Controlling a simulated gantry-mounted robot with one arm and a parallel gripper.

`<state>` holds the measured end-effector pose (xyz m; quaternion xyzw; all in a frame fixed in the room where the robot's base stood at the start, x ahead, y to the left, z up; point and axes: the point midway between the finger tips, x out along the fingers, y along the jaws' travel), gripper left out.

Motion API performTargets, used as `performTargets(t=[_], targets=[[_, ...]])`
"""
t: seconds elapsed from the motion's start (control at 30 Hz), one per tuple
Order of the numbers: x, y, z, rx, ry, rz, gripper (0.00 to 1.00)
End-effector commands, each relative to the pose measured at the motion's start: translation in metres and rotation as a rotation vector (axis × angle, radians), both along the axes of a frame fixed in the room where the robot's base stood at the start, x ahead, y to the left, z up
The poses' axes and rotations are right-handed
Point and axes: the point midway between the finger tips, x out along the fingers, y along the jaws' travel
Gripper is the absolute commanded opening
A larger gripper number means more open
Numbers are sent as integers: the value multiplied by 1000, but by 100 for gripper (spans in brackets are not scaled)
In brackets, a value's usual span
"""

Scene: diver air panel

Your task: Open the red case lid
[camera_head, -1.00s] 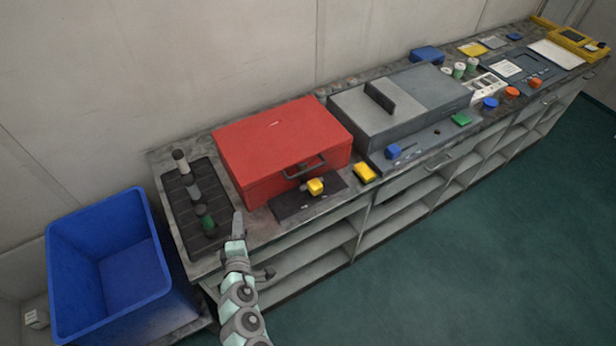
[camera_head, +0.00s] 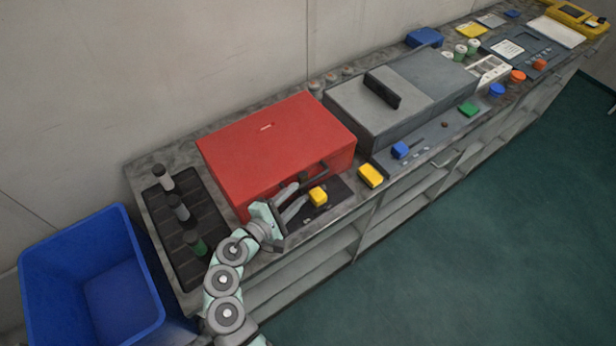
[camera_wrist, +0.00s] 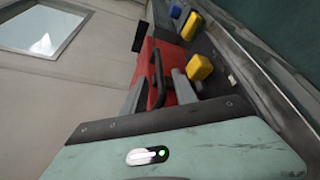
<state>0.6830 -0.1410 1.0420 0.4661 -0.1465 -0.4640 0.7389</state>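The red case (camera_head: 270,150) sits on the counter with its lid (camera_head: 275,132) shut. It also shows in the wrist view (camera_wrist: 148,55). Its dark handle (camera_head: 316,174) is on the front face. My gripper (camera_head: 301,195) is at the front of the case, just left of the handle in the head view. Its two fingers are apart. In the wrist view the handle (camera_wrist: 157,72) appears between the two fingers (camera_wrist: 160,90), with no finger seen closed on it. Whether they touch it is unclear. My gripper hides part of the case's lower front.
A yellow-knobbed part (camera_head: 318,196) on a dark mat is close beside my gripper. A yellow block (camera_head: 371,175) and a grey case (camera_head: 385,105) are to the right. A black rack (camera_head: 185,230) with bottles and a blue bin (camera_head: 90,280) are left.

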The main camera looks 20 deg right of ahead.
Motion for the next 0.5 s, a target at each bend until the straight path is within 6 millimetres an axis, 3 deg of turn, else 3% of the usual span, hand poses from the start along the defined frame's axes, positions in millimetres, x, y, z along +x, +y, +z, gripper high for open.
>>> performTargets(t=[0.23,0.5], targets=[[24,-42,-10,0,3,-7,34],[40,-62,-15,1,-1,-2,34]])
